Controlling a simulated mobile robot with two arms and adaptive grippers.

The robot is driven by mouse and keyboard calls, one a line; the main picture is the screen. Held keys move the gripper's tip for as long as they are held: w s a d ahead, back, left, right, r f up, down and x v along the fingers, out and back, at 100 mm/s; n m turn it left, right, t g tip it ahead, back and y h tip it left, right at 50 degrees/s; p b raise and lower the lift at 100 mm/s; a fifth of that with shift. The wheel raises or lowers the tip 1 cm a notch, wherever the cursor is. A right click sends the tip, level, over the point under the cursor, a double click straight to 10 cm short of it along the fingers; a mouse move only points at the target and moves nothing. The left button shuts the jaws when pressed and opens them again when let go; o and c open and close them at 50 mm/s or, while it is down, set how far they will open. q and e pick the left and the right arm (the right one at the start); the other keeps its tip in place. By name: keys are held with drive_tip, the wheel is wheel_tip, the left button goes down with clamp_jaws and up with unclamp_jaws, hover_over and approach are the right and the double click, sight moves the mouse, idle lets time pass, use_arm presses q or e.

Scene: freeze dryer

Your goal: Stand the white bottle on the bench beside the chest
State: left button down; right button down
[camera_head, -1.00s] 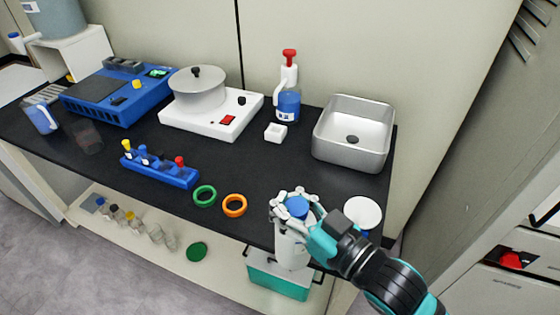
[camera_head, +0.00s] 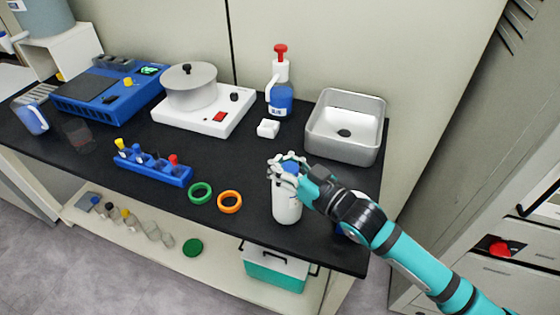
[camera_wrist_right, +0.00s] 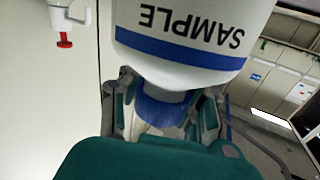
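The white bottle (camera_head: 287,207) with a blue cap is upright in the head view, over the front right part of the black bench (camera_head: 240,165). My right gripper (camera_head: 290,168) is shut around its cap and neck from above. In the right wrist view the bottle (camera_wrist_right: 180,35) shows the word SAMPLE and a blue band, with the fingers (camera_wrist_right: 165,110) on both sides of its neck. I cannot tell whether its base touches the bench. A teal chest with a white lid (camera_head: 275,268) is on the lower shelf, below the bench's front edge. My left gripper is not in view.
A green ring (camera_head: 200,193) and an orange ring (camera_head: 230,202) lie left of the bottle. A blue rack (camera_head: 153,170) is farther left. A white and blue item is partly hidden behind my arm.

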drive_tip(key=c, duration=1.9)
unclamp_jaws()
drive_tip(key=shift+f, duration=0.3)
drive_tip(key=shift+c, duration=0.2)
drive_tip(key=o, duration=0.9)
drive_tip(key=shift+r, duration=0.1)
drive_tip(key=b+v, duration=0.1)
drive_tip(key=v, duration=0.9)
drive_tip(key=shift+s+d, duration=0.25)
drive_tip(key=shift+d, duration=0.05)
drive_tip(key=shift+s+d, duration=0.45)
